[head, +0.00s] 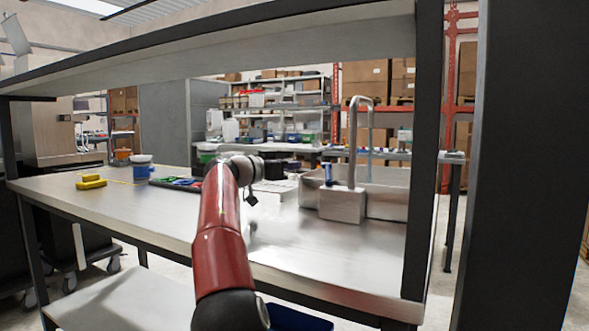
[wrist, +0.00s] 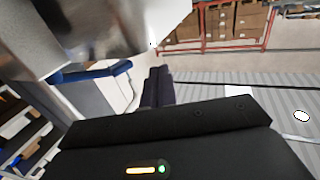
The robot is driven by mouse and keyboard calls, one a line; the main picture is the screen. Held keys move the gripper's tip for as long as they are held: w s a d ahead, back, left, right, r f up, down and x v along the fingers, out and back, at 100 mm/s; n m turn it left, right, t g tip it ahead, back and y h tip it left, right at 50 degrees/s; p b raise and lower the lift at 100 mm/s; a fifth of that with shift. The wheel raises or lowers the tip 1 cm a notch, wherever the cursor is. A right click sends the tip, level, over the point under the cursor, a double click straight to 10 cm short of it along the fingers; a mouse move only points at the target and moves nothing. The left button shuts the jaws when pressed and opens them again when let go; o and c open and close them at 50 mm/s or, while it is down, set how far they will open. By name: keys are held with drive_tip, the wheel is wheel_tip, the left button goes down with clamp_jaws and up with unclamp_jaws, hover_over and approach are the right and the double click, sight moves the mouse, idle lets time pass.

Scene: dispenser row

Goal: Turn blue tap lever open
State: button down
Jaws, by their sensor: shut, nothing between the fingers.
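The tap stands on the metal bench right of centre in the head view, a grey block (head: 342,204) with a tall bent spout (head: 356,125). Its small blue lever (head: 328,174) stands upright on the left of the block. My gripper (head: 251,199) is left of the lever and apart from it, above the bench, seen small at the end of my red arm. In the wrist view my gripper's two dark fingers (wrist: 158,84) are together and empty. A blue-edged pale shape (wrist: 95,72) lies left of them; I cannot tell if it is the lever.
A metal basin (head: 385,195) is behind the tap. Yellow blocks (head: 90,182), a blue cup (head: 142,170) and a tray of coloured items (head: 178,183) are on the left. A dark post (head: 424,150) stands right of the tap; a shelf (head: 250,38) spans overhead.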

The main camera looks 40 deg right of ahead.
drive_tip(key=w+a+p, duration=0.3)
drive_tip(key=w+a, duration=0.3)
drive_tip(key=shift+a, duration=0.2)
drive_tip(key=shift+a, duration=0.1)
